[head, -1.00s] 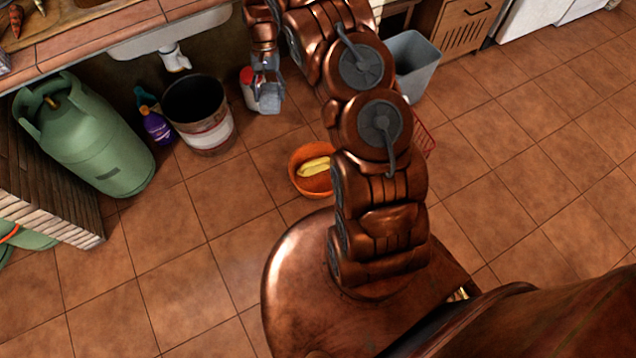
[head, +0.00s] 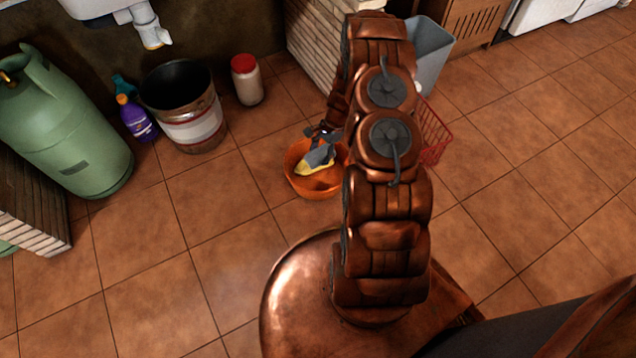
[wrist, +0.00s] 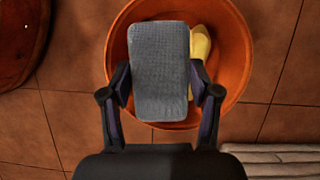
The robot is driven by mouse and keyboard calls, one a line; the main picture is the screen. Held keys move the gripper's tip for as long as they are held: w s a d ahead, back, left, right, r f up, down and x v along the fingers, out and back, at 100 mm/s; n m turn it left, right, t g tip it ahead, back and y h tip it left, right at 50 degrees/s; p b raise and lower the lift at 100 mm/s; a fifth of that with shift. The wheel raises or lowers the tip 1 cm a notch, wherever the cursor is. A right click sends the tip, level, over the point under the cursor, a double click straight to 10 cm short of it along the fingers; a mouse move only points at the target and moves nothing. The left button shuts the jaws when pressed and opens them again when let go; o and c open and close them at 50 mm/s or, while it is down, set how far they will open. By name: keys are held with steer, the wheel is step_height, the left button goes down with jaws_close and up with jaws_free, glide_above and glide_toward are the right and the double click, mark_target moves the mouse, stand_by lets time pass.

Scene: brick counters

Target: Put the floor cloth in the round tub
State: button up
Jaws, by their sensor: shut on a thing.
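The grey floor cloth (wrist: 160,65) is a folded, textured pad pinched between the two fingers of my gripper (wrist: 160,88) in the wrist view. The round tub (wrist: 238,75) is orange and lies behind the cloth in that view, with a yellow thing (wrist: 201,45) inside, partly covered by the cloth. In the head view the cloth (head: 320,154) and my gripper (head: 324,136) are over the tub (head: 296,180). The yellow thing (head: 316,169) shows just below the cloth. I cannot tell whether the cloth touches the tub.
A dark bucket (head: 195,132), a red-lidded jar (head: 248,88) and a purple bottle (head: 138,122) stand left of the tub. A red wire basket (head: 431,138) and grey bin (head: 430,60) are right. The front left floor is clear.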

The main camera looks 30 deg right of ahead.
steer(key=f, duration=0.1)
steer(key=s+f, duration=0.1)
steer(key=d+f+m+b, duration=0.1)
steer(key=shift+s+f, duration=0.2)
steer(key=shift+f, duration=0.05)
steer(key=f, duration=0.1)
steer(key=b, duration=0.4)
glide_above(325, 184)
step_height(325, 184, down, 9)
steer(key=shift+f, duration=0.15)
steer(key=shift+w, duration=0.1)
steer(key=shift+f+p, duration=0.35)
steer(key=shift+f, duration=0.25)
steer(key=o, duration=1.1)
steer(key=shift+r, duration=0.1)
